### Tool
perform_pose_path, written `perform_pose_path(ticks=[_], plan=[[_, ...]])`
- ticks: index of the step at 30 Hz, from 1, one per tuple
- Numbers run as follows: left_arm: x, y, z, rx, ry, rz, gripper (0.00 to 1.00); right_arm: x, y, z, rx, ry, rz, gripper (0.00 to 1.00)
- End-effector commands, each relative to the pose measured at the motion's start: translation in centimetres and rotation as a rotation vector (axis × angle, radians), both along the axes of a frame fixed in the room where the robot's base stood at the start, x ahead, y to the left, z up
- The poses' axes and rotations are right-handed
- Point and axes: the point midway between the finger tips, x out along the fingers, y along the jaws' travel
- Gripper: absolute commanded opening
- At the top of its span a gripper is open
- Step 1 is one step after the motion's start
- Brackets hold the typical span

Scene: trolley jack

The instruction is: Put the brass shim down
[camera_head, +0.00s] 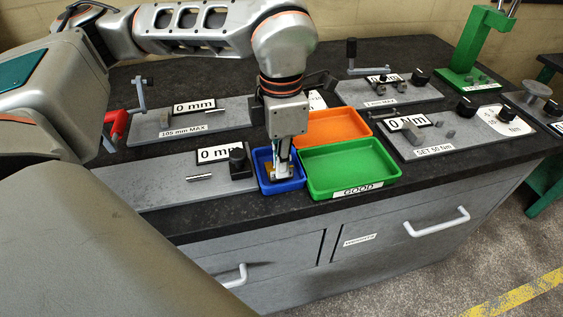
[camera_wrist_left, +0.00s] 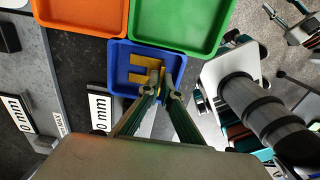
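My left gripper (camera_head: 283,173) points down into the small blue tray (camera_head: 298,183). The blue tray also shows in the left wrist view (camera_wrist_left: 118,84). The brass shim (camera_wrist_left: 138,68), a flat yellow slotted plate, is in the tray's area, with the fingertips of my left gripper (camera_wrist_left: 164,80) at its right edge. The fingertips are close together with a narrow gap, and some brass shows near it. Whether they grip the shim or stand just apart from it is not clear. In the head view the fingers partly hide the brass. My right gripper is not in view.
A green tray (camera_head: 390,178) marked GOOD adjoins the blue tray on the right, and an orange tray (camera_head: 362,133) lies behind. A grey gauge plate with a black knob (camera_head: 238,160) stands close on the left. The bench's front edge is just ahead of the trays.

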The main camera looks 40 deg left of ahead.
Motion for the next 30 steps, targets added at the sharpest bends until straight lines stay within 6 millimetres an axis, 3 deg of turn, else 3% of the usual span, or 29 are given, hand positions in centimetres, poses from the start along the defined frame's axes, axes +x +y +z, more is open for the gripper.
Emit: perform_pose_path(ticks=[4, 5, 6, 17, 23, 30], plan=[[0.0, 0.0, -0.4, 0.001, 0.001, 0.000, 0.00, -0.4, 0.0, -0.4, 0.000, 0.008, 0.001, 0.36], [0.0, 0.0, -0.4, 0.001, 0.001, 0.000, 0.09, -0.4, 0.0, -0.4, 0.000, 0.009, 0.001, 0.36], [0.0, 0.0, -0.3, 0.001, 0.001, 0.000, 0.11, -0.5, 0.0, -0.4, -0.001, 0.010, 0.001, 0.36], [0.0, 0.0, 0.1, 0.000, -0.001, 0.000, 0.11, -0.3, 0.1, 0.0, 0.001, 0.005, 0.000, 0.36], [0.1, 0.0, 2.9, 0.000, -0.006, -0.001, 0.11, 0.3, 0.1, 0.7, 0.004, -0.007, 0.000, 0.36], [0.1, 0.0, 7.9, 0.000, -0.006, 0.000, 0.11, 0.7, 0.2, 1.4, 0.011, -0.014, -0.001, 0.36]])
